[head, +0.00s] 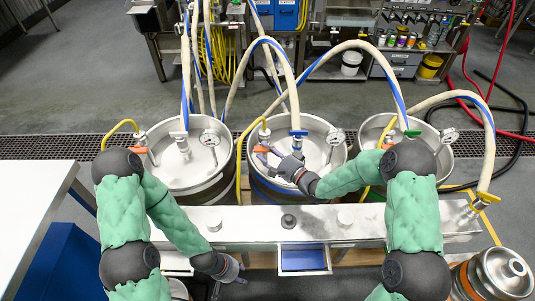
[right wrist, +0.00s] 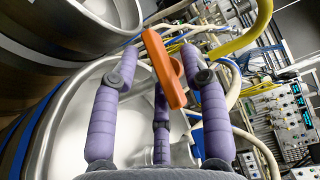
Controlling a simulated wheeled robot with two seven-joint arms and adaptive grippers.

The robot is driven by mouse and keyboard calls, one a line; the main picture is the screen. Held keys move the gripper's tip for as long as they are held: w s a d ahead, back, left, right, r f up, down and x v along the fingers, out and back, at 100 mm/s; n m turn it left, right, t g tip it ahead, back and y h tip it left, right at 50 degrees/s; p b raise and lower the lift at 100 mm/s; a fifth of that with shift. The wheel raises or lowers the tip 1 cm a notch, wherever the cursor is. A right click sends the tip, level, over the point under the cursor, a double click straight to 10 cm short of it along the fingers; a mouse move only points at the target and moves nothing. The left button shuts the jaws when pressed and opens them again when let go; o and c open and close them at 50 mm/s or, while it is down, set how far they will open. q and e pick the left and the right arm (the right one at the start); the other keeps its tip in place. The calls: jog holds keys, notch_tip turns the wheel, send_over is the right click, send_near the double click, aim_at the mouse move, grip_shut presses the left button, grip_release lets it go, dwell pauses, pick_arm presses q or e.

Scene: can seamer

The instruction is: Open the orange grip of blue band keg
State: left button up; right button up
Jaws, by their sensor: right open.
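The blue band keg (head: 331,160) is the middle one of three open-topped steel kegs. Its orange grip (head: 262,148) sits near the left side of the rim, below a yellow hose. My right gripper (head: 268,156) reaches over the keg from the right, with its fingers close to the grip. In the right wrist view the orange grip (right wrist: 164,70) lies tilted between the spread purple fingers, which do not close on it. Contact cannot be told. My left gripper (head: 237,270) hangs low by the front of the bench, away from the kegs; its fingers are too small to read.
The left keg (head: 165,182) and right keg (head: 440,170) have similar orange grips. Thick hoses drop into the kegs from above. A steel bench (head: 260,222) runs in front, with a blue drawer (head: 303,259). A white table (head: 35,205) stands at left.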

jog(key=shift+c, duration=0.3)
grip_shut()
